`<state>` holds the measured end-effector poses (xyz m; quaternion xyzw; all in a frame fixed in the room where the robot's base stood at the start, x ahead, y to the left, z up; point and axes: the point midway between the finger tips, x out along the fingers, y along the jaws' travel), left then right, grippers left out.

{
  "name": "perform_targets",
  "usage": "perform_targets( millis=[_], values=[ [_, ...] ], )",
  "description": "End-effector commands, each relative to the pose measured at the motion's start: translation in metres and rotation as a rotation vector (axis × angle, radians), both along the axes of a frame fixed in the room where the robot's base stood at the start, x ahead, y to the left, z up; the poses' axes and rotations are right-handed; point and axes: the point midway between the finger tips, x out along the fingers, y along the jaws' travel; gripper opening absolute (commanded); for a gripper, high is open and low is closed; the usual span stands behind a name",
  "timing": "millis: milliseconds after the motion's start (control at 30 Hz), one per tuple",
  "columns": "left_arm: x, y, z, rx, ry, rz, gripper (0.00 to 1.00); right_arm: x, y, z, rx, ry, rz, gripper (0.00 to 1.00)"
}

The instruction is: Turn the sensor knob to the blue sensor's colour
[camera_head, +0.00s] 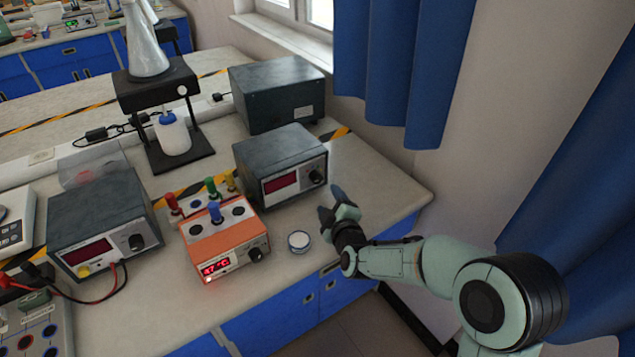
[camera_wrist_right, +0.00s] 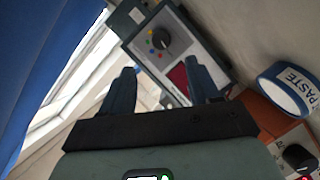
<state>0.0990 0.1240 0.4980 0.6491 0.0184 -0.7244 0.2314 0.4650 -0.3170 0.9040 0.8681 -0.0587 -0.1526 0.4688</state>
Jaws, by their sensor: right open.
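The sensor knob (camera_wrist_right: 160,40) is a dark dial ringed by small coloured dots on the front of a grey meter box; it also shows in the head view (camera_head: 316,177). Its pointer direction is too small to tell. The blue sensor (camera_head: 214,211) stands upright in the top of the orange heating block (camera_head: 240,232). Red (camera_head: 172,204), green (camera_head: 211,187) and yellow (camera_head: 230,181) sensors stand at the block's rear. My right gripper (camera_head: 340,203) is open and empty, in front and to the right of the meter, apart from the knob. My left gripper is out of view.
A white paste jar (camera_head: 299,242) stands right of the orange block, near the bench edge. Another grey meter (camera_head: 105,222) with leads is at left. A dark box (camera_head: 275,94) stands behind. Blue curtains hang at right. Bench right of the meter is clear.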

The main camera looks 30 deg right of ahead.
Motion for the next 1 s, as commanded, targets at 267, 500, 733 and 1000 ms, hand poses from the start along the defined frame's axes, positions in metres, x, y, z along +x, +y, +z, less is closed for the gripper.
perform_targets(
  millis=[267,500,733,1000],
  values=[
    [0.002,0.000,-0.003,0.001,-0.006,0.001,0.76,0.058,-0.015,-0.015,-0.001,0.002,0.000,0.61],
    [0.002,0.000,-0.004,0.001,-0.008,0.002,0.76,0.090,-0.023,-0.021,0.000,0.001,0.001,0.61],
    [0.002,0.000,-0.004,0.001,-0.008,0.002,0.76,0.099,-0.025,-0.023,0.002,0.002,0.000,0.61],
    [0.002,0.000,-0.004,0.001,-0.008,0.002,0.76,0.099,-0.025,-0.023,0.002,0.001,0.001,0.45]
  ],
)
